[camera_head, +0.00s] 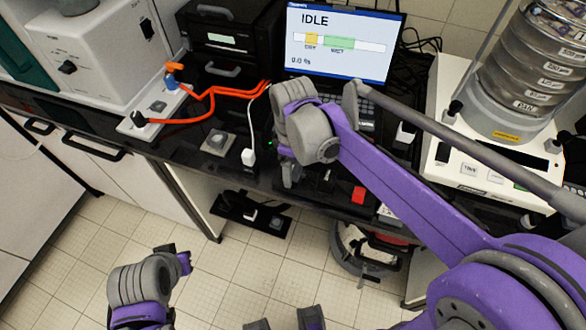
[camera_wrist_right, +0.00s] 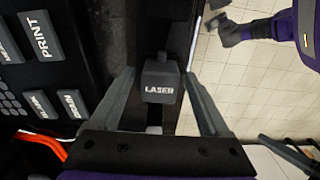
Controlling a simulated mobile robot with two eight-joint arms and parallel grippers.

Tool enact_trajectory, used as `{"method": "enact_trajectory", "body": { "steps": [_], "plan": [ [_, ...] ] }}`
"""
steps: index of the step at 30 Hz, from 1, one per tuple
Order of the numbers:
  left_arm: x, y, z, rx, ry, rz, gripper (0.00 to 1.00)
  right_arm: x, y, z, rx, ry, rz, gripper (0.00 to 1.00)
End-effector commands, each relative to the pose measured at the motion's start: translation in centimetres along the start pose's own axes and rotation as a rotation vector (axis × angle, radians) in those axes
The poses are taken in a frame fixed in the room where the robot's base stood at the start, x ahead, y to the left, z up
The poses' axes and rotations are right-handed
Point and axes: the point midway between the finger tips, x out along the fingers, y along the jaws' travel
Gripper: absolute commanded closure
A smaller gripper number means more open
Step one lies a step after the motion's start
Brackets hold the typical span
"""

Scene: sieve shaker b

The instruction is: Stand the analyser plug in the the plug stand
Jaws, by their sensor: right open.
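My right gripper (camera_wrist_right: 168,92) is open over the black bench near its front edge. In the wrist view its fingers stand either side of a dark grey plug-like block marked LASER (camera_wrist_right: 160,82), with gaps showing; in the head view the right gripper (camera_head: 290,178) hides that block. No label reading analyser is legible. A grey square piece with a round centre (camera_head: 217,142), possibly the plug stand, lies on the bench to the left. A white plug (camera_head: 248,157) with a white cord stands between them. My left gripper (camera_head: 172,252) is low at the left, over the floor; its jaws are unclear.
A power strip (camera_head: 155,108) holds orange, blue and black plugs with orange cords. Behind are a monitor reading IDLE (camera_head: 340,40) and a black instrument (camera_head: 230,35). The sieve shaker (camera_head: 490,140) stands right. Another black strip (camera_head: 250,215) lies below the bench.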

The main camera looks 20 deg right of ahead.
Motion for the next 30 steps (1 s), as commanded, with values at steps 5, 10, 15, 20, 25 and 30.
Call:
{"method": "enact_trajectory", "body": {
  "steps": [5,10,15,20,25,30],
  "plan": [
    [0.0,0.0,0.0,0.0,0.0,0.0,1.0,0.0,-0.01,0.0,0.0,0.0,0.0,0.2],
    [-0.01,0.0,-0.01,0.0,0.0,0.0,1.0,-0.01,0.01,0.0,0.0,0.0,0.0,0.2],
    [-0.01,0.0,0.0,0.0,0.0,0.0,1.0,0.0,0.0,0.0,0.0,0.0,0.0,0.29],
    [-0.01,0.0,0.0,0.0,0.0,0.0,1.0,0.0,0.01,0.0,0.0,0.0,0.0,0.58],
    [-0.01,0.0,0.0,0.0,0.0,0.0,1.0,0.0,0.0,0.0,0.0,0.0,0.0,0.88],
    [-0.01,0.0,0.0,0.0,0.0,0.0,1.0,0.0,0.0,0.0,0.0,0.0,0.0,1.0]
  ]
}}
